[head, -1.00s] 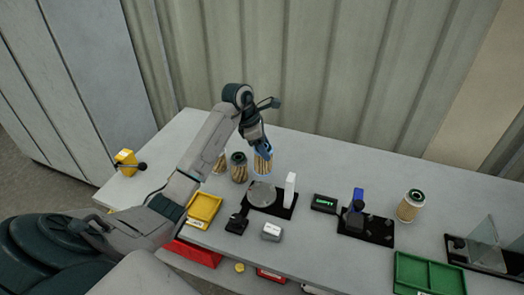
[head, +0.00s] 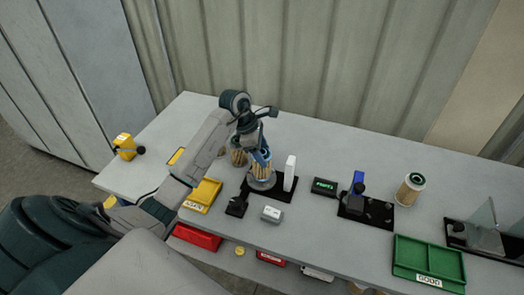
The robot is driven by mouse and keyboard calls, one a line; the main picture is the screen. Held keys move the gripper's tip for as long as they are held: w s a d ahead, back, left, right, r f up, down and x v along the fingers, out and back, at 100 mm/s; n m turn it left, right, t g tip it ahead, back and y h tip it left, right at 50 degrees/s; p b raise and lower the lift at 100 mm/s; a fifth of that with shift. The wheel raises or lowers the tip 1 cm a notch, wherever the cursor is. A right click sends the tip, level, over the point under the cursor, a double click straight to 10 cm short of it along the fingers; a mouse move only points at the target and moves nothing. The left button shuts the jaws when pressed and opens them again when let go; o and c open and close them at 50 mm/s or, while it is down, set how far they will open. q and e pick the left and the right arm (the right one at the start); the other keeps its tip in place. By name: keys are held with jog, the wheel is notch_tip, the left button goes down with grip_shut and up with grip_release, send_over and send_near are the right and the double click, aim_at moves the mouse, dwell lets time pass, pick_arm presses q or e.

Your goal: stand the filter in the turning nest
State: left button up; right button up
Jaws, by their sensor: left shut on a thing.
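My left gripper (head: 261,155) is shut on a pleated tan filter (head: 262,171). The filter is about upright and over the round grey disc of the turning nest (head: 261,185). Its lower end is at the disc in the picture; I cannot tell whether it touches. The nest sits on a black base plate (head: 272,195) with a white upright block (head: 289,172) on its right. Another filter (head: 239,158) stands just left and behind, partly hidden by my arm. My right gripper is not in view.
A yellow tray (head: 203,194), a black device (head: 236,206) and a grey box (head: 271,214) lie in front. To the right are a small display (head: 324,187), a black fixture with a blue part (head: 357,183), a lone filter (head: 410,189) and a green tray (head: 428,262).

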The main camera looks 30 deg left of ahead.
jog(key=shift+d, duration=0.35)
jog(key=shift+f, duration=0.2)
pick_arm(q)
jog(key=shift+b, duration=0.35)
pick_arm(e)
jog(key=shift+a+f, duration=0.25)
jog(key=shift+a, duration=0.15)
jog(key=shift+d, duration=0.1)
pick_arm(q)
jog(key=shift+f+b, duration=0.25)
jog(key=shift+b, duration=0.3)
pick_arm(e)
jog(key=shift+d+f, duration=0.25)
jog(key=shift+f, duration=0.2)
